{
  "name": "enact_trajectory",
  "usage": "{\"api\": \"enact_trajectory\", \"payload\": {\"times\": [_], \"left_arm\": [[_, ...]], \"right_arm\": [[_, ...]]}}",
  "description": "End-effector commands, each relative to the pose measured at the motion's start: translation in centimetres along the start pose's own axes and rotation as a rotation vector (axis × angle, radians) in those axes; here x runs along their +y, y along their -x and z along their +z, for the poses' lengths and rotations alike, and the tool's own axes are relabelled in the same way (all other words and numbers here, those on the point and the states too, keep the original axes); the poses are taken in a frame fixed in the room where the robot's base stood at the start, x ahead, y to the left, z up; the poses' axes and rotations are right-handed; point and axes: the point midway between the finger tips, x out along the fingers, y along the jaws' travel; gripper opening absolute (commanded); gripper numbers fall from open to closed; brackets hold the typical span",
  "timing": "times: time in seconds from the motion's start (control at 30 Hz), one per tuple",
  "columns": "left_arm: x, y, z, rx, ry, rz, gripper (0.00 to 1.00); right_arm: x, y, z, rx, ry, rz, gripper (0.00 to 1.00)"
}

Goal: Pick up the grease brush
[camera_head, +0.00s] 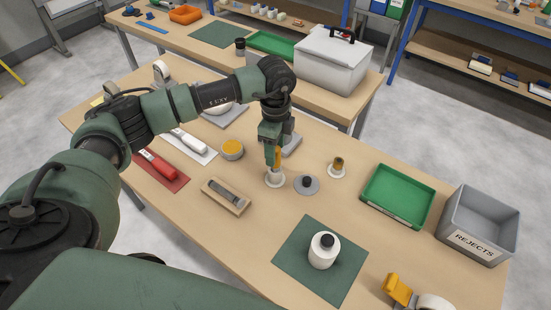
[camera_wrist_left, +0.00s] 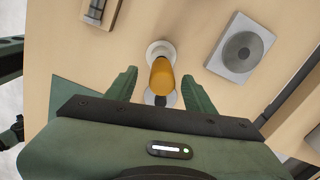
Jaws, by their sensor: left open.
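The grease brush, as I take it, has an orange handle (camera_head: 277,158) and stands upright in a small round white holder (camera_head: 275,180). In the left wrist view its handle (camera_wrist_left: 161,76) rises between my fingers, with the white holder (camera_wrist_left: 160,48) behind it. The brush's lower end is hidden. My left gripper (camera_head: 271,158) points down over the holder. Its jaws (camera_wrist_left: 158,82) are open on both sides of the handle, with a gap visible on each side. My right gripper is not in view.
Close by are a grey disc with a black knob (camera_head: 307,186), a small white-based amber item (camera_head: 337,166) and a wooden block (camera_head: 226,196). A green tray (camera_head: 398,197) and grey rejects bin (camera_head: 478,226) are at right.

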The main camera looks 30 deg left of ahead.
Motion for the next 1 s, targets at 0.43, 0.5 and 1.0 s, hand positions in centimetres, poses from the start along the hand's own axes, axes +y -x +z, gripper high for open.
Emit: {"api": "enact_trajectory", "payload": {"times": [0.43,0.5,1.0], "left_arm": [[-0.2,-4.4,0.0,0.002,-0.001,0.000,0.54],[-0.2,-4.4,0.0,0.003,-0.002,0.000,0.54],[-0.2,-4.3,0.0,0.003,-0.002,-0.001,0.00]], "right_arm": [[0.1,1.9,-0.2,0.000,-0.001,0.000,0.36],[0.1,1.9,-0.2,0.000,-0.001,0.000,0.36],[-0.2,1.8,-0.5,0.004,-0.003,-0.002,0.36]]}}
